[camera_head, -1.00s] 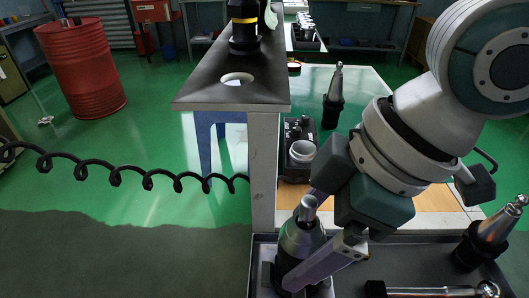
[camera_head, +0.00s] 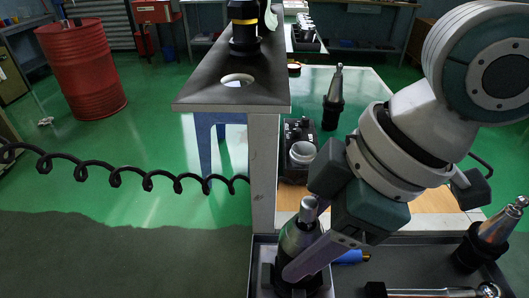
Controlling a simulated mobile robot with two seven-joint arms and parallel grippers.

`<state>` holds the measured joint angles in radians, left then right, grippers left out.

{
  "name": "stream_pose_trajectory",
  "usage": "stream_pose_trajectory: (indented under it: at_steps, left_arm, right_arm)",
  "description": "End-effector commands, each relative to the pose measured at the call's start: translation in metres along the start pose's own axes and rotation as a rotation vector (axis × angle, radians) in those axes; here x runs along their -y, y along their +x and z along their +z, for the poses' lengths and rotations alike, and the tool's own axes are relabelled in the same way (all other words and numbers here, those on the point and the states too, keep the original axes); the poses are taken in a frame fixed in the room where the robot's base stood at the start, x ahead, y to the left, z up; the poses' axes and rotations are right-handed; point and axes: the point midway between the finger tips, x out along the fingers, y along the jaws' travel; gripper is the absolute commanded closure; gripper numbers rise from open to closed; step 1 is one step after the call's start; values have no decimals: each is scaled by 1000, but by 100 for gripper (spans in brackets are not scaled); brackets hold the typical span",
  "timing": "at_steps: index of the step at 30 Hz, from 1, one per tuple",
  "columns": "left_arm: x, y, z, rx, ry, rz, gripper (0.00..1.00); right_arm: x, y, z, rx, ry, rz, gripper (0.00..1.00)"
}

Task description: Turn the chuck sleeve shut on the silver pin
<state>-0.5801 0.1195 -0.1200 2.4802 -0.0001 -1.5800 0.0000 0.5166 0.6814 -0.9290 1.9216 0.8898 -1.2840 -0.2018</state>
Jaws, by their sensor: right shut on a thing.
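The silver pin (camera_head: 309,207) stands upright in the top of the dark-tipped chuck at the bottom centre of the head view. My right gripper (camera_head: 295,268) reaches in from the right and is shut on the chuck sleeve. One long grey finger lies across the sleeve's near side; the other finger is mostly hidden. My left gripper is not in view.
The chuck stands in a dark tray (camera_head: 400,262) with a raised rim. A tool holder (camera_head: 490,236) and a lying silver tool (camera_head: 440,292) are at right. A blue-handled tool (camera_head: 351,257) lies behind my finger. A grey post (camera_head: 263,170) rises just behind the chuck.

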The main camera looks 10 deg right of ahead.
Motion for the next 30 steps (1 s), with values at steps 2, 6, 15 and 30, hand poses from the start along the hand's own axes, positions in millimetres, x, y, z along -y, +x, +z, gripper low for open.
stream_pose_trajectory:
  at_steps: [2, 6, 15, 30]
  left_arm:
    - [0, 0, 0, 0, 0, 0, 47]
    - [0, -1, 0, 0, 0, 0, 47]
    - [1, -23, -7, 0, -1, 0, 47]
    - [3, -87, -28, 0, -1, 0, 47]
  right_arm:
    - [0, 0, 0, 0, 0, 0, 93]
    - [0, -1, 0, 0, 3, 1, 94]
    - [2, -5, -2, 0, 93, 34, 94]
    - [3, -6, -3, 0, 471, 188, 94]
